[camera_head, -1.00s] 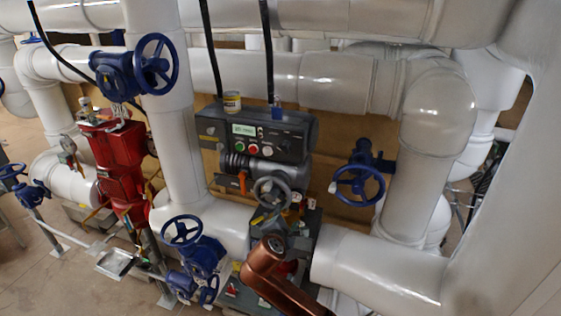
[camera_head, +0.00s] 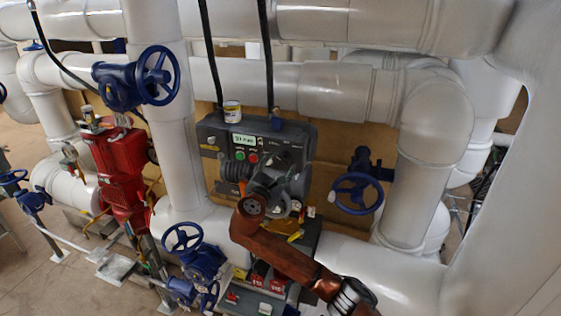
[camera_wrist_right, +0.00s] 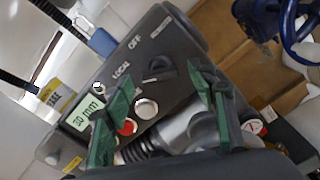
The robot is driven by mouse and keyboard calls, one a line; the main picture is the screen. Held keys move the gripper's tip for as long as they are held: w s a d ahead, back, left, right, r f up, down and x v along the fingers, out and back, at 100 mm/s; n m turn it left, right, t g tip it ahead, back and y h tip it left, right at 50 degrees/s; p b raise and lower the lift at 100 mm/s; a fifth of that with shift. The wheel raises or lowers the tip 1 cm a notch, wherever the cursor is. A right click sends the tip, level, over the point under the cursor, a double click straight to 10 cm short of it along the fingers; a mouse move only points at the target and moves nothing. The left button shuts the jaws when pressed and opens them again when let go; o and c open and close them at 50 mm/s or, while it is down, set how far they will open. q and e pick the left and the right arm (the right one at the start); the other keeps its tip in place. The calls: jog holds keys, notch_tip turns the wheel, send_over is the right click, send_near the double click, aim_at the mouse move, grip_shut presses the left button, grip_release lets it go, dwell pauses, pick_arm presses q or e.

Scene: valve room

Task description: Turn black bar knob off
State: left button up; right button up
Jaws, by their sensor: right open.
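The black bar knob (camera_wrist_right: 158,71) sits on the grey control box (camera_head: 212,132), close to the printed labels LOCAL and OFF. Which label it points at is hard to tell. In the head view my right gripper (camera_head: 278,168) is in front of the box's lower right part, and the knob cannot be made out there. In the right wrist view its two green-padded fingers (camera_wrist_right: 163,112) are spread apart with nothing between them. The knob lies beyond the fingertips, between their directions, and looks untouched. My left gripper is not in view.
The box carries a display (camera_wrist_right: 87,113), a red button (camera_wrist_right: 127,127) and a white-rimmed button (camera_wrist_right: 146,108). A tin (camera_head: 232,110) and a blue padlock (camera_head: 276,122) are at its top. A blue handwheel (camera_head: 357,193) is at the right. White pipes surround the box.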

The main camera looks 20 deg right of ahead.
jog(key=shift+w+d, duration=0.15)
jog(key=shift+w, duration=0.05)
jog(key=shift+c, duration=0.7)
jog(key=c, duration=1)
